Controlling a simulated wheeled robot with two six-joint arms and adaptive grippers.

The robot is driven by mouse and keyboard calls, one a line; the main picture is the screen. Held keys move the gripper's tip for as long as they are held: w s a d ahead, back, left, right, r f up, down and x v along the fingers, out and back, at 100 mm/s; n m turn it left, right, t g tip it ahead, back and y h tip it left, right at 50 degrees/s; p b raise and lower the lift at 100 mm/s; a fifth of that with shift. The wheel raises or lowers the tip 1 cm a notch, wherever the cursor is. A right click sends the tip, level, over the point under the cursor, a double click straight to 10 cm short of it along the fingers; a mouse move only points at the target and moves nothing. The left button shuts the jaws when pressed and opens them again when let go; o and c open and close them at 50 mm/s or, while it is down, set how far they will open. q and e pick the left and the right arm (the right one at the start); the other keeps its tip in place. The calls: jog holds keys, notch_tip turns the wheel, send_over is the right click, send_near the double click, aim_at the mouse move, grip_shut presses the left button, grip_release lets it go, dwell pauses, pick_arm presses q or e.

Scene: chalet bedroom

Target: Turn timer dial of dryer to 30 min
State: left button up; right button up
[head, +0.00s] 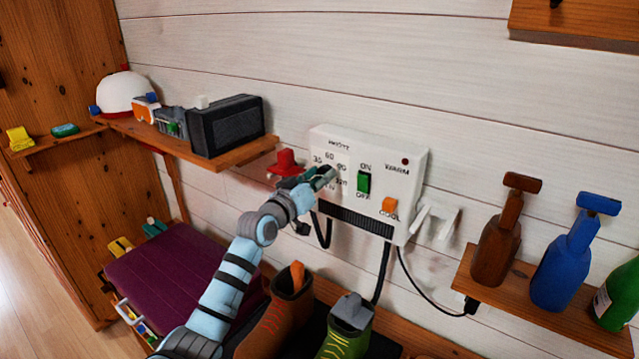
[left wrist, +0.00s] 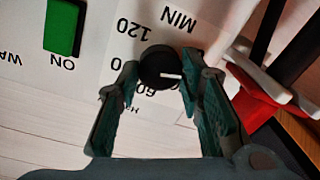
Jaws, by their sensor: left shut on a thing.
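The dryer's white control box (head: 405,160) is on the plank wall, with minute numbers around its timer dial. In the head view my left gripper (head: 326,178) covers the dial. In the left wrist view the black round dial (left wrist: 158,68) sits between the fingertips of my left gripper (left wrist: 160,80), which is shut on it. The dial's white mark points right in that upside-down view, towards one finger. "120" and "MIN" show above the dial and "60" below it; the 30 label is not readable there. My right gripper is not in view.
A green ON/OFF switch (head: 364,182) and an orange COOL button (head: 389,205) are right of the dial. A red object (head: 287,162) is close on the left. Boots (head: 278,318) stand below; a shelf with bottles (head: 497,240) is at the right.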

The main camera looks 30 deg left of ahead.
pick_arm(q)
jog(key=m+b, duration=0.5)
jog(key=m, duration=0.4)
jog(key=shift+f+b, duration=0.1)
jog(key=shift+b, duration=0.2)
dwell(0.3)
jog(key=o, duration=1.2)
jog(key=shift+c, duration=0.2)
jog(key=shift+s, duration=0.1)
